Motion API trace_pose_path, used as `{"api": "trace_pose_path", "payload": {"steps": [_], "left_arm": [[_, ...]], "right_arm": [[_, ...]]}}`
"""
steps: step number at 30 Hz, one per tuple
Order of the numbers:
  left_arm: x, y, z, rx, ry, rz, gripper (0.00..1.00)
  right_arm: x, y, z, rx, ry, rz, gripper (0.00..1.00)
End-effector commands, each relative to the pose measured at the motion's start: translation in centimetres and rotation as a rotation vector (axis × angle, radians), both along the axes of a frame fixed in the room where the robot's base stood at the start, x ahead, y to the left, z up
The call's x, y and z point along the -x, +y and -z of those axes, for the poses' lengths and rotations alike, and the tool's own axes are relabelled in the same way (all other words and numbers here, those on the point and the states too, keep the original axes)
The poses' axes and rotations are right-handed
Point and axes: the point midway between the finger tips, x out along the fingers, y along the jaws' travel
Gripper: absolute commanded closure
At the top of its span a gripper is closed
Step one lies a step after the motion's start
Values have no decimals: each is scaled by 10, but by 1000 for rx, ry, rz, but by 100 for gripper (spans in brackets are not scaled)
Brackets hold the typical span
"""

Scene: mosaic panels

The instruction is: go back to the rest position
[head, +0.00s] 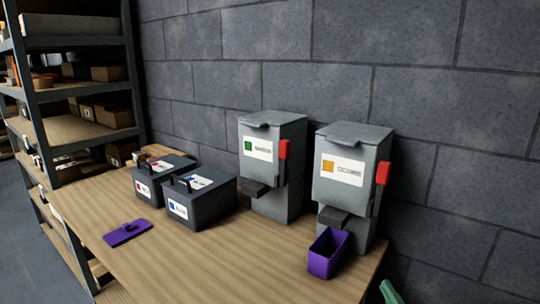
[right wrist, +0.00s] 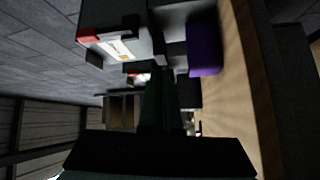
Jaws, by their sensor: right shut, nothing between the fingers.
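My right gripper (head: 389,291) shows only as a green bit at the lower right edge of the head view, in front of the table's right end. In the right wrist view its dark green fingers (right wrist: 162,95) are together, with nothing between them. A grey dispenser with an orange label (head: 346,178) stands at the table's right end. A purple open box (head: 328,254) sits below its spout; it also shows in the right wrist view (right wrist: 204,48). The gripper is apart from both. My left gripper is not in view.
A green-label dispenser (head: 271,170) stands left of the orange-label one. Two dark lidded bins (head: 160,178) (head: 198,203) stand further left. A flat purple lid (head: 127,233) lies on the wooden table (head: 215,275). Shelves (head: 95,135) stand at left; a block wall closes the back.

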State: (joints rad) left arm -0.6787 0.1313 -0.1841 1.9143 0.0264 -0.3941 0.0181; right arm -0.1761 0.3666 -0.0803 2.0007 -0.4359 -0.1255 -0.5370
Motion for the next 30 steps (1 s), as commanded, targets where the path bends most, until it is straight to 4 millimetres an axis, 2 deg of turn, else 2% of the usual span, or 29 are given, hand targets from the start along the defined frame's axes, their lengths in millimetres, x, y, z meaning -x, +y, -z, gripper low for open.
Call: {"api": "trace_pose_path", "payload": {"steps": [1, 3, 5, 6, 9, 12, 15, 18, 21, 30], "left_arm": [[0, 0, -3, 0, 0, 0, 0], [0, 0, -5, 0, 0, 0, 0], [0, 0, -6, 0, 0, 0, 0], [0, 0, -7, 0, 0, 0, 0], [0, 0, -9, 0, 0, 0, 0], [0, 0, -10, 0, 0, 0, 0], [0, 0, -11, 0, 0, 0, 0], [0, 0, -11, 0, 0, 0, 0], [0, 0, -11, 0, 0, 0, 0], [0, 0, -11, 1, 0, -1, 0]], "right_arm": [[15, 6, 39, -131, 116, 6, 100], [37, 13, 87, -315, 267, 27, 100], [61, 22, 126, -469, 392, 55, 100], [78, 28, 150, -570, 472, 80, 100], [124, 46, 202, -795, 654, 155, 100], [167, 62, 237, -975, 794, 232, 100], [198, 75, 259, -1098, 888, 296, 100], [215, 82, 270, -1167, 938, 335, 100], [221, 85, 273, -1188, 953, 348, 100], [220, 84, 273, -1186, 951, 346, 100]]}}
